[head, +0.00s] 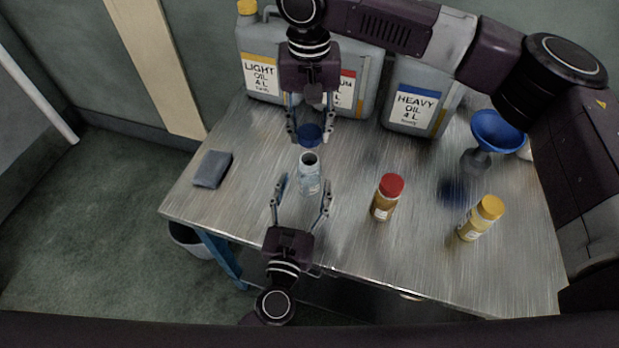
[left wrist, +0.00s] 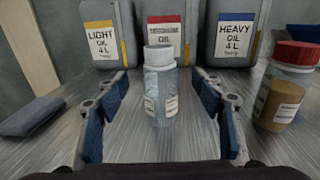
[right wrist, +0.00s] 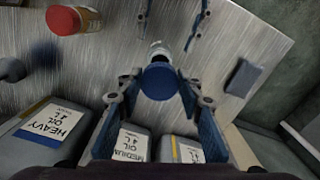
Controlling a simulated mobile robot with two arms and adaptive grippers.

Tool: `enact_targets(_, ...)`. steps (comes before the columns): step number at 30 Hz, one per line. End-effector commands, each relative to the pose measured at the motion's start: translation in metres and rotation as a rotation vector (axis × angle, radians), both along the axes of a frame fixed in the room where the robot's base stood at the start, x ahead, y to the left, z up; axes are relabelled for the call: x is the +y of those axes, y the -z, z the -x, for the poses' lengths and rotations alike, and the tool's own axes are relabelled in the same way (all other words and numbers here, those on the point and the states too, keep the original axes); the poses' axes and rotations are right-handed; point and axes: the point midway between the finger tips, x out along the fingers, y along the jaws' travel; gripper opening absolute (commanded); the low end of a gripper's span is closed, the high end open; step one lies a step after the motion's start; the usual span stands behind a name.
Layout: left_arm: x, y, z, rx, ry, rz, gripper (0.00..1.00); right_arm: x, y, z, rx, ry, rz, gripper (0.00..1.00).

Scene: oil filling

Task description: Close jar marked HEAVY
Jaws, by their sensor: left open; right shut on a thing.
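An open, clear bluish jar (head: 310,178) stands upright mid-table, with a pale label I cannot read. It also shows in the left wrist view (left wrist: 160,92). My left gripper (head: 302,186) is open on the near side of the jar, fingers pointing at it, one towards each side. A blue lid (head: 310,133) is in my right gripper (head: 309,125), which is shut on it just behind the jar's mouth. In the right wrist view the blue lid (right wrist: 161,82) partly covers the jar, and the two look apart.
Large LIGHT (head: 261,75), medium and HEAVY (head: 415,105) oil cans stand along the back. A red-lidded jar (head: 386,197) and a yellow-lidded jar (head: 480,218) stand to the right. A blue funnel (head: 495,132) is back right. A grey cloth (head: 212,169) lies left.

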Motion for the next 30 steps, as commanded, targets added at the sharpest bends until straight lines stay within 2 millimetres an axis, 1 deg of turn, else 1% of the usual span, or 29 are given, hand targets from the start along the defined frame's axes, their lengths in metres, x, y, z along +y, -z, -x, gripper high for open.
enact_targets(1,-0.002,-0.001,-0.011,-0.002,-0.003,0.001,0.61,0.0,0.0,0.0,0.0,0.0,0.0,0.26)
enact_targets(3,-0.005,-0.001,-0.024,-0.002,-0.002,0.0,0.61,0.0,0.0,0.0,0.0,0.0,0.0,0.26)
enact_targets(6,-0.008,0.0,-0.039,-0.001,-0.001,0.001,0.61,0.0,0.0,0.0,0.0,0.0,0.0,0.26)
enact_targets(10,-0.011,0.0,-0.053,-0.001,-0.002,0.001,0.61,0.0,0.0,0.0,0.0,0.0,0.0,0.26)
enact_targets(15,-0.012,0.001,-0.06,0.001,0.0,0.0,0.61,0.0,0.0,0.0,0.0,0.0,0.0,0.26)
enact_targets(23,-0.013,0.0,-0.061,0.001,0.0,0.0,0.61,0.0,0.0,0.0,0.0,0.0,0.0,0.26)
enact_targets(26,-0.013,0.0,-0.061,0.001,0.0,0.0,0.53,0.0,0.0,0.0,0.0,0.0,0.0,0.26)
enact_targets(30,-0.013,0.0,-0.061,0.001,0.0,0.0,0.37,0.0,0.0,0.0,0.0,0.0,0.0,0.26)
